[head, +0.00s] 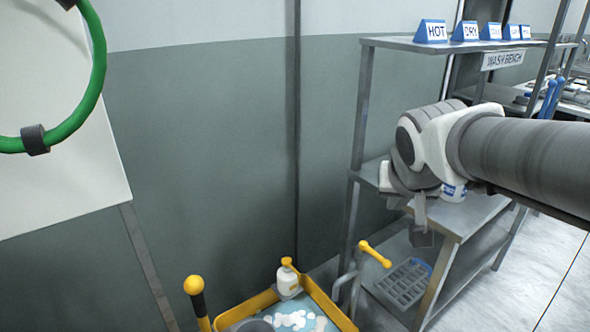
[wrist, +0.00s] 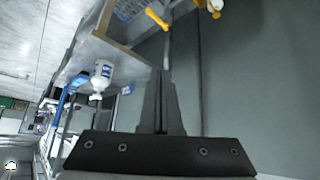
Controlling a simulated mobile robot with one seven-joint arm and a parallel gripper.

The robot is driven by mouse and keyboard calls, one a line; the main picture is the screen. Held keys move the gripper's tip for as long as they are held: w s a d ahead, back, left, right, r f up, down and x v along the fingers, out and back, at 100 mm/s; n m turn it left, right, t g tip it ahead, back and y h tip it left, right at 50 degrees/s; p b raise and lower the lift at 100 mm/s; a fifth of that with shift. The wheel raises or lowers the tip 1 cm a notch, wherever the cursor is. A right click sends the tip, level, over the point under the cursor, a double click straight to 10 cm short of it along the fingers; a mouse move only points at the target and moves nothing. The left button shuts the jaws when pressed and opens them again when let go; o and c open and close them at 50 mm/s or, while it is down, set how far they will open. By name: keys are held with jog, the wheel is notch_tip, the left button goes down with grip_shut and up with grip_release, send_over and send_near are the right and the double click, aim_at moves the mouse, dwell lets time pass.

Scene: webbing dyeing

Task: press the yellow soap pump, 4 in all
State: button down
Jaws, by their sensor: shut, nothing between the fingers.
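The yellow soap pump (head: 288,264) tops a white bottle (head: 289,282) standing upright at the far edge of a yellow-rimmed basin at the bottom of the head view. In the wrist view a yellow and white piece, apparently this pump (wrist: 214,7), is cut off by the top edge. My gripper (head: 421,226) is shut and empty. It hangs by the metal bench at right, well apart from the pump and to its right. In the wrist view its fingers (wrist: 163,78) lie together.
The basin (head: 333,312) holds pale blue water with white foam. A yellow-knobbed lever (head: 375,254) rises between basin and bench. A white bottle with a blue label (head: 454,192) stands on the bench shelf behind my arm. A yellow-topped post (head: 195,288) is at left.

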jog(key=s+a+f+n+g+y, duration=0.1)
jog(key=s+a+f, duration=0.1)
jog(key=s, duration=0.5)
jog(key=s+a+f+n+g, duration=0.1)
jog(key=s+a+f, duration=0.1)
jog(key=s, duration=0.6)
jog(key=shift+s+f+y, duration=0.15)
jog(key=shift+s+y, duration=0.1)
jog(key=shift+y, duration=0.15)
jog(key=shift+a+n, duration=0.1)
jog(key=shift+n, duration=0.2)
